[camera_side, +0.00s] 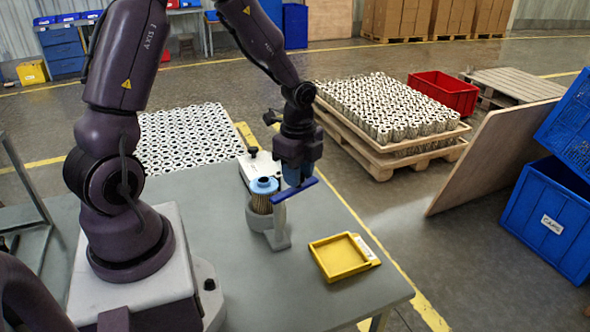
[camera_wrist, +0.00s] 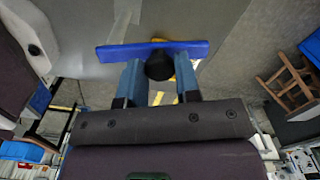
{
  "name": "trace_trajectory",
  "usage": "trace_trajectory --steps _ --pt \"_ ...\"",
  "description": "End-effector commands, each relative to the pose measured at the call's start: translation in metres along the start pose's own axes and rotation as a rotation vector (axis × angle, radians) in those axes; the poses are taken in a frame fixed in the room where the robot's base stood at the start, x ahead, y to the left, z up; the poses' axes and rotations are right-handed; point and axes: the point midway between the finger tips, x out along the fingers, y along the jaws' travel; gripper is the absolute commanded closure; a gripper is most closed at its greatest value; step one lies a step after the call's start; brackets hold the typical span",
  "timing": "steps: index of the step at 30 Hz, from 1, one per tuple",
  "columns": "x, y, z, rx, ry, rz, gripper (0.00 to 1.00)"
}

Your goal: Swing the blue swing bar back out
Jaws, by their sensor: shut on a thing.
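The blue swing bar (camera_side: 308,184) runs from the top of a grey post (camera_side: 281,222) up and to the right, beside the filter cartridge. The cartridge (camera_side: 262,199) stands upright in a grey round holder (camera_side: 258,221), with a light-blue cap on top. My gripper (camera_side: 297,180) is at the bar from above. In the wrist view the bar (camera_wrist: 115,53) lies across the fingertips, and my gripper (camera_wrist: 160,66) is shut on its black knob (camera_wrist: 160,68), between the two blue fingers. The bar's pivot is not clear in the wrist view.
A yellow tray (camera_side: 316,248) sits on the grey table (camera_side: 330,300) right of the post. A white device (camera_side: 258,163) with a black knob is behind the cartridge. A pallet of cartridges (camera_side: 385,160) stands beyond the table. The table front is clear.

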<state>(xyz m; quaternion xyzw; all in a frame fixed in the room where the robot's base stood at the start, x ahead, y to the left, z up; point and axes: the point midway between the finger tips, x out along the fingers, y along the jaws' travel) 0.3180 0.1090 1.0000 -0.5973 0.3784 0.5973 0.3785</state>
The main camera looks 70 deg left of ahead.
Motion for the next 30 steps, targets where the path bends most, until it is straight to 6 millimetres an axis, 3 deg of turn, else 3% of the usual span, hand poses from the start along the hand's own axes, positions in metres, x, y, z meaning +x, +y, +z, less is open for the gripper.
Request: trace_trajectory --steps 19,20,23,30 --pt "-0.0008 -0.0007 -0.0037 0.053 0.001 -0.005 1.00" --pt "-0.0009 -0.0007 -0.0037 0.053 0.001 -0.005 0.65" --pt "-0.0007 -0.0004 -0.0035 0.052 0.001 -0.004 0.43" --pt "-0.0003 0.0002 -0.0030 0.050 0.000 -0.001 0.43"
